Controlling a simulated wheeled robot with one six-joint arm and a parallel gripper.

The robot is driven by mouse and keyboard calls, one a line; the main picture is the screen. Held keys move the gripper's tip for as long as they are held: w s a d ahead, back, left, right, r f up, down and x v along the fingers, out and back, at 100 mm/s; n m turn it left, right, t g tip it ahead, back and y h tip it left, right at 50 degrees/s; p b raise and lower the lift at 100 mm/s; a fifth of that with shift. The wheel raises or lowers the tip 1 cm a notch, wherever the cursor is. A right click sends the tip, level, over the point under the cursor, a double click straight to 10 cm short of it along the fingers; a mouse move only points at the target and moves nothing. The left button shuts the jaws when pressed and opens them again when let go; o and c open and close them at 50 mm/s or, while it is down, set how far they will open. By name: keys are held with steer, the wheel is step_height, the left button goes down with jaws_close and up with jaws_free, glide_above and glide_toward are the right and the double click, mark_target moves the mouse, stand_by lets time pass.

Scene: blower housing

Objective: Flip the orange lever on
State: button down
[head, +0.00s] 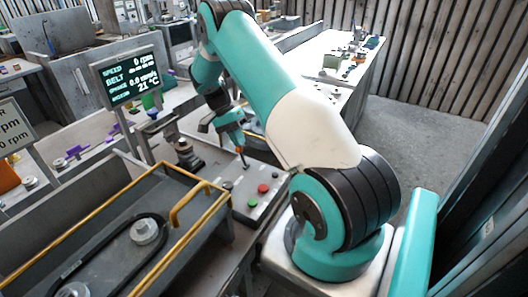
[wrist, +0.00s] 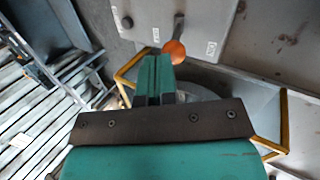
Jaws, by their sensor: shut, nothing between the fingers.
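The orange lever (wrist: 174,51) shows in the wrist view as an orange ball knob on a short grey stem, on a light grey panel (wrist: 200,14). Small labels sit on the panel on either side of it, too blurred to read. My gripper (wrist: 156,66) is shut and empty, its fingertips just left of and below the knob in that view. I cannot tell whether they touch it. In the head view the lever's orange knob (head: 240,149) is small, right at the tip of my gripper (head: 233,138), above the control panel (head: 237,208).
The panel also carries a red button (head: 263,188), a green button (head: 252,202) and a dark knob (head: 225,186). A yellow guard rail (head: 180,212) runs around the belt housing nearby. A display screen (head: 130,80) reading 0 rpm stands behind, left of my arm.

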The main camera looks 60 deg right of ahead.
steer(key=shift+r+p, duration=0.55)
steer(key=shift+r, duration=0.25)
